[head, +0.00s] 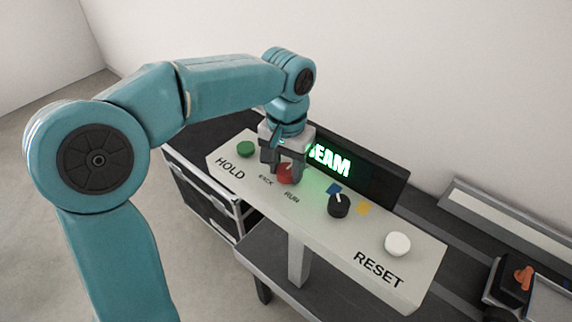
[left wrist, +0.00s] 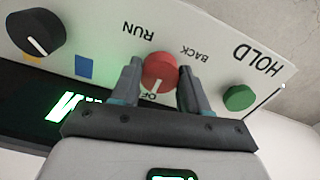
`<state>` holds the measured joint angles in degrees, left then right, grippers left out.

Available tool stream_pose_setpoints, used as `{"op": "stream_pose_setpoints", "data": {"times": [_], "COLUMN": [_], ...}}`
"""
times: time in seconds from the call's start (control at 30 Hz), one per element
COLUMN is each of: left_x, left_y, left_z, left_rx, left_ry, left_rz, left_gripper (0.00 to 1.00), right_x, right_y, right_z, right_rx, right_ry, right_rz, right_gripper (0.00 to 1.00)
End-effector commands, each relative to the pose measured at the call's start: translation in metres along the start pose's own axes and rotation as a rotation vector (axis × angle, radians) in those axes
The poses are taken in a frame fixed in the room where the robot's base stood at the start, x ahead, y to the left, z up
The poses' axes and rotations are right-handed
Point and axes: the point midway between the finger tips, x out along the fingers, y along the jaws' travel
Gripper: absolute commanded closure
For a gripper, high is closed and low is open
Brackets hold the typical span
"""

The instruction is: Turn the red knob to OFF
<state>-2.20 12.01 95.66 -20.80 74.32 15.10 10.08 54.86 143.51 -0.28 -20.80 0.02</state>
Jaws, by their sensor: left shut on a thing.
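The red knob (head: 285,174) sits on the pale control panel (head: 232,168), partly hidden by my gripper in the head view. In the left wrist view the red knob (left wrist: 160,70) shows between the two fingers, and its white pointer line is directed toward the partly covered "OF..." label. The RUN and BACK labels are on the other side of the knob. My left gripper (head: 284,170) comes down from above and is shut on the red knob, with one finger on each side; it also shows in the left wrist view (left wrist: 160,82). My right gripper is not in view.
A green HOLD button (head: 246,149) is left of the knob. A black knob (head: 339,205) and a white RESET button (head: 397,244) are to its right. A lit green display (head: 345,165) stands behind the panel. An orange-red switch (head: 523,277) is at far right.

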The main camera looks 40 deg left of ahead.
Motion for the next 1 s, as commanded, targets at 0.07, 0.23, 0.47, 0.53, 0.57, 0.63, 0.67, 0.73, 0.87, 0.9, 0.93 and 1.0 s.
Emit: {"op": "stream_pose_setpoints", "data": {"times": [0.07, 0.23, 0.47, 0.53, 0.57, 0.63, 0.67, 0.73, 0.87, 0.9, 0.93, 1.0], "left_x": [-0.003, -0.003, -0.002, -0.002, -0.003, -0.008, -0.012, -0.025, -0.058, -0.07, -0.078, -0.098], "left_y": [0.0, 0.0, 0.0, 0.0, 0.0, 0.0, 0.0, 0.0, 0.0, 0.0, 0.0, 0.0], "left_z": [-0.003, -0.003, -0.001, -0.001, -0.001, -0.002, -0.002, -0.002, -0.002, -0.002, -0.002, -0.002], "left_rx": [-0.001, 0.0, 0.001, 0.001, 0.001, 0.001, 0.001, 0.001, 0.002, 0.002, 0.002, 0.001], "left_ry": [0.015, 0.014, 0.007, 0.006, 0.006, 0.007, 0.009, 0.01, 0.011, 0.011, 0.012, 0.012], "left_rz": [0.001, 0.001, 0.0, 0.0, 0.0, 0.0, 0.0, 0.001, 0.001, 0.001, 0.001, 0.001], "left_gripper": [0.86, 0.33, 0.31, 0.31, 0.31, 0.31, 0.31, 0.31, 0.31, 0.31, 0.31, 0.31], "right_x": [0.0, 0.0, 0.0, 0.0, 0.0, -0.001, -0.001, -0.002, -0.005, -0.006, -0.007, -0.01], "right_y": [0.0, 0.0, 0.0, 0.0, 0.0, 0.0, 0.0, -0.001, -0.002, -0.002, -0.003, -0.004], "right_z": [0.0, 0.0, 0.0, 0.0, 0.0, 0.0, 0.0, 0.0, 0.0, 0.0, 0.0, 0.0], "right_rx": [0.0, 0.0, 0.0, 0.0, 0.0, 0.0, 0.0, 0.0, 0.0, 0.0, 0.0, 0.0], "right_ry": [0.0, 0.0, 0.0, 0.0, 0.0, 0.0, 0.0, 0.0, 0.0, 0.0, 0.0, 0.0], "right_rz": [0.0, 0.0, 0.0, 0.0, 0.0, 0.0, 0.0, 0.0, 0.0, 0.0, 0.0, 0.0], "right_gripper": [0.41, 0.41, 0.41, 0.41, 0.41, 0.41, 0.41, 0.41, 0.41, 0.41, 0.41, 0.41]}}
